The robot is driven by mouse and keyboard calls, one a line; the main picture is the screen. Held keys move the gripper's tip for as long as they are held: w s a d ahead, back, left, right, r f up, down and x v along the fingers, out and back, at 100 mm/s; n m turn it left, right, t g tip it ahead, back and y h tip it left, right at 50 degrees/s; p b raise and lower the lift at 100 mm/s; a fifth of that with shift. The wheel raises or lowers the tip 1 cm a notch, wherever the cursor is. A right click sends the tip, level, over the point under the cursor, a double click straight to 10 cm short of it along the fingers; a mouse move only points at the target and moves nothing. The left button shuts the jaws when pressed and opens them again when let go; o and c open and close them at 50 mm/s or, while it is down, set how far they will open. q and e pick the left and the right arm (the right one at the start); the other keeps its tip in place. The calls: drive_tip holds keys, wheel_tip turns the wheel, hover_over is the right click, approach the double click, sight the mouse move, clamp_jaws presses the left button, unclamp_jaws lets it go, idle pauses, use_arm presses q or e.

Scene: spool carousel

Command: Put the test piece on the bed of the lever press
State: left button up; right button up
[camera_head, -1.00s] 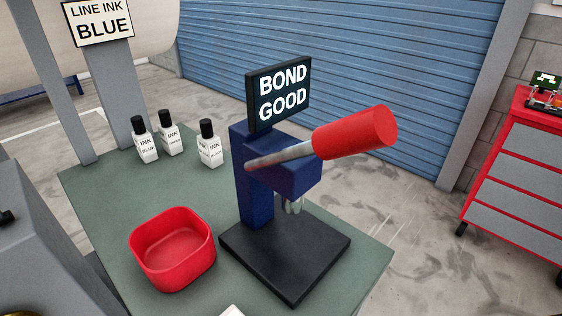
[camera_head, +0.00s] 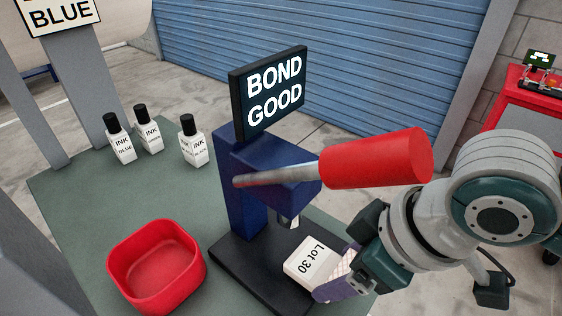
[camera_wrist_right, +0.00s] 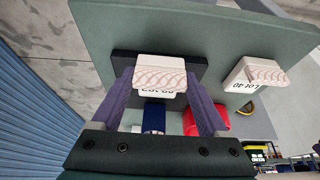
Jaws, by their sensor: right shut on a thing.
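The test piece (camera_head: 306,260), a small white block marked Lot 30, is between the purple fingers of my right gripper (camera_head: 332,276). My gripper reaches in from the right, under the red handle. The wrist view shows the block (camera_wrist_right: 160,72) with a wavy patterned face, between the fingertips (camera_wrist_right: 160,86). The dark blue lever press (camera_head: 238,190) has a flat black bed (camera_head: 245,272). The block is over the bed's right part; I cannot tell whether it touches. My left gripper is not in view.
The red-gripped lever (camera_head: 375,160) sticks out above my right gripper. A lit sign (camera_head: 270,92) reads BOND GOOD. A red bin (camera_head: 155,265) and several ink bottles (camera_head: 148,135) stand on the green table (camera_head: 75,200). A similar block marked Lot 40 (camera_wrist_right: 245,80) lies apart in the wrist view.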

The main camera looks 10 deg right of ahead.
sight(309, 257)
drive_tip(key=w+a, duration=0.2)
drive_tip(key=w, duration=0.1)
drive_tip(key=shift+w+a, duration=0.25)
drive_tip(key=shift+a, duration=0.15)
drive_tip(key=shift+s+d+f, duration=0.1)
drive_tip(key=shift+f, duration=0.2)
drive_tip(key=shift+f, duration=0.1)
drive_tip(key=o, duration=1.4)
drive_tip(key=shift+o, duration=0.2)
